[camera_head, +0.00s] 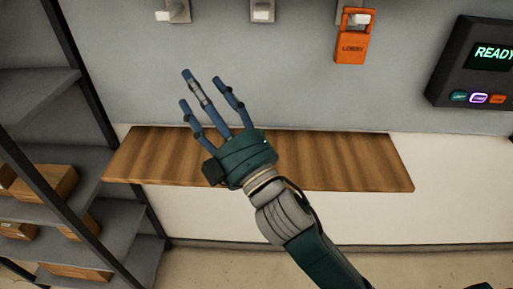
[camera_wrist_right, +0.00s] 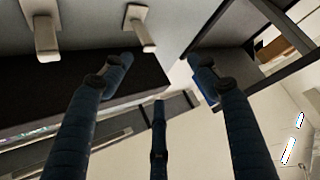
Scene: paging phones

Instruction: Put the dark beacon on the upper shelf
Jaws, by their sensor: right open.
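No dark beacon can be made out in either view. My right gripper (camera_head: 200,88) is open and empty, its three blue fingers spread in front of the grey wall panel, above the left part of the wooden ledge. In the right wrist view the open fingers (camera_wrist_right: 158,80) have nothing held between them. A small bright blue edge shows behind the right finger there; I cannot tell what it is. A shelving rack (camera_head: 38,80) with grey shelves stands at the left; its top is out of view. My left gripper is not in view.
An orange LOBBY tag (camera_head: 352,42) hangs at the right peg. The middle peg (camera_head: 262,11) and left peg (camera_head: 174,11) are bare. A dark console (camera_head: 478,65) reading READY is at the right. The wooden ledge (camera_head: 350,165) looks clear. Boxes (camera_head: 45,187) sit on lower rack shelves.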

